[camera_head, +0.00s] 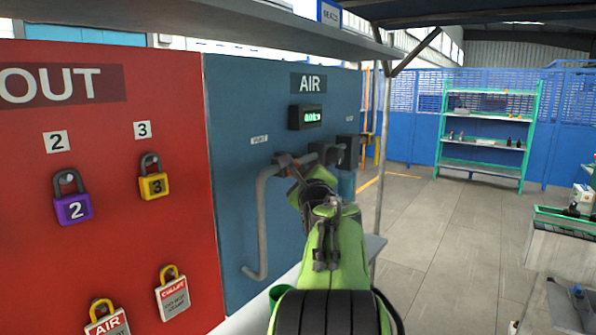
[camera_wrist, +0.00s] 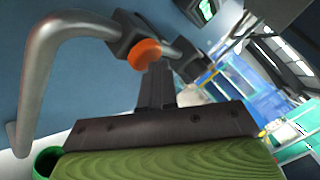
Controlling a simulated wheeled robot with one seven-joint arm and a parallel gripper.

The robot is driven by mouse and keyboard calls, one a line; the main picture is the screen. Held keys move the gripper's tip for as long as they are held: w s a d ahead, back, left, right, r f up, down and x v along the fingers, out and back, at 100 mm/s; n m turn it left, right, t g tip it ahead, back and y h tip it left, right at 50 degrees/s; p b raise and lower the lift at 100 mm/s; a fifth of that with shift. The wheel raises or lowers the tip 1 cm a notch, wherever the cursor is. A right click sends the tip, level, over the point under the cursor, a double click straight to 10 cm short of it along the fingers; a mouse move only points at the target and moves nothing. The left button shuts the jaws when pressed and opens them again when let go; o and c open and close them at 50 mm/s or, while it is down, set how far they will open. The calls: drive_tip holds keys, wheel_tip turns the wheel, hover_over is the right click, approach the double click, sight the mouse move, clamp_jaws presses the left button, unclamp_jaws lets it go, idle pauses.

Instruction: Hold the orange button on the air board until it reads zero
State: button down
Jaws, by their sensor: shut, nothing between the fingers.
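The air board (camera_head: 232,215) is a blue panel marked AIR, left of centre in the head view. Its small dark display (camera_head: 306,118) shows green digits too blurred to read surely. The round orange button (camera_wrist: 144,54) sits on a dark block on the board's pipe in the wrist view. My gripper (camera_wrist: 157,68) is shut and empty, its dark fingertips right beside the button's lower right edge. I cannot tell whether they touch it. In the head view my arm reaches to the pipe and block, and I cannot make out the button there.
A bent grey pipe (camera_head: 262,225) runs down the board left of my arm. A red lockout board (camera_head: 110,230) with padlocks and tags stands to the left. A shelf overhangs above. Open floor (camera_head: 440,230) and a green-framed rack (camera_head: 488,130) lie to the right.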

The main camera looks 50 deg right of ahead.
drive_tip(key=shift+s+b, duration=0.35)
drive_tip(key=shift+s, duration=0.5)
drive_tip(key=shift+s+d+b, duration=0.15)
drive_tip(key=shift+s+b, duration=0.2)
drive_tip(key=shift+s, duration=0.95)
drive_tip(key=shift+s+d+b, duration=0.15)
drive_tip(key=shift+s+b, duration=0.15)
drive_tip(key=shift+s, duration=0.95)
